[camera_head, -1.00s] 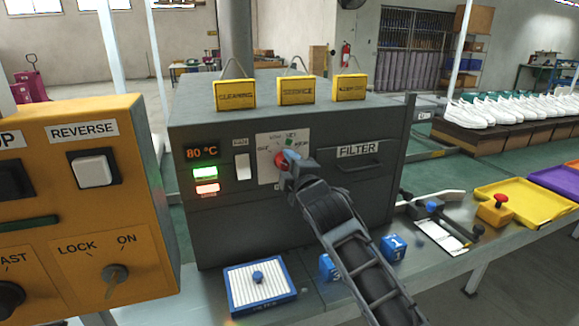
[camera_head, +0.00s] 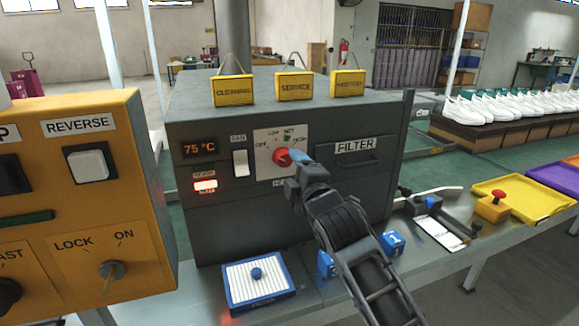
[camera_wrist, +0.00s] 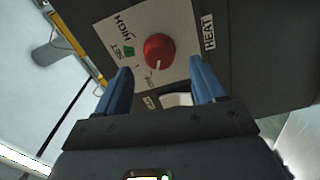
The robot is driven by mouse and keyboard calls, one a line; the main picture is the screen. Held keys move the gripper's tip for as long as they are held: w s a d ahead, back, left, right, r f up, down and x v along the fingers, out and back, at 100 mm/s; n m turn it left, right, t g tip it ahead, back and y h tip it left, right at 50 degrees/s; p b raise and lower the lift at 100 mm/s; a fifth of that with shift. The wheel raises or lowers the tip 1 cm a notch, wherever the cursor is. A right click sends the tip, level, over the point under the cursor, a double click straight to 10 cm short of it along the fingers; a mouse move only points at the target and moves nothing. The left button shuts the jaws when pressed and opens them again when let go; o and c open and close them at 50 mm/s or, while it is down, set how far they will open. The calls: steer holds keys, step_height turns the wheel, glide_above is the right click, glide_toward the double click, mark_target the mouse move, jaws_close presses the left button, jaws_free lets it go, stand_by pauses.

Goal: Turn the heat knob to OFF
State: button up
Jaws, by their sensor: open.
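The red heat knob (camera_head: 282,157) is on a white dial plate on the front of the dark grey oven (camera_head: 350,200). The plate carries OFF, LOW, SET and HIGH marks, with a green patch at SET. In the wrist view the knob (camera_wrist: 158,50) has a white pointer line directed toward the OFF lettering. My gripper (camera_wrist: 160,78) is open, with one blue finger on each side of the picture. The knob appears just beyond the fingertips with nothing held. In the head view my gripper (camera_head: 298,160) is just right of the knob and partly covers the plate.
The temperature display (camera_head: 201,148) reads 75 °C, and a red lamp (camera_head: 205,185) is lit below it. A white switch (camera_head: 240,163) sits left of the dial plate. An orange control box (camera_head: 80,200) stands at left. A blue filter tray (camera_head: 260,296) lies below.

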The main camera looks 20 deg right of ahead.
steer(key=shift+s, duration=1.4)
steer(key=s+a+f+m, duration=0.25)
steer(key=s+f, duration=0.25)
steer(key=s, duration=0.4)
steer(key=s+a+f+m+g, duration=0.1)
steer(key=s+f+m, duration=0.35)
steer(key=s, duration=0.35)
steer(key=s+a+f+m, duration=0.25)
steer(key=s+f, duration=0.35)
steer(key=s, duration=0.3)
steer(key=s+d+r+m, duration=0.1)
steer(key=s+d+m, duration=0.1)
steer(key=s, duration=0.7)
steer(key=s+d+r+m+g, duration=0.1)
steer(key=s+d+r+m, duration=0.1)
steer(key=s, duration=0.7)
steer(key=s+d+r+m+g, duration=0.1)
steer(key=s+d+r+m, duration=0.1)
steer(key=s, duration=0.8)
steer(key=shift+m, duration=0.35)
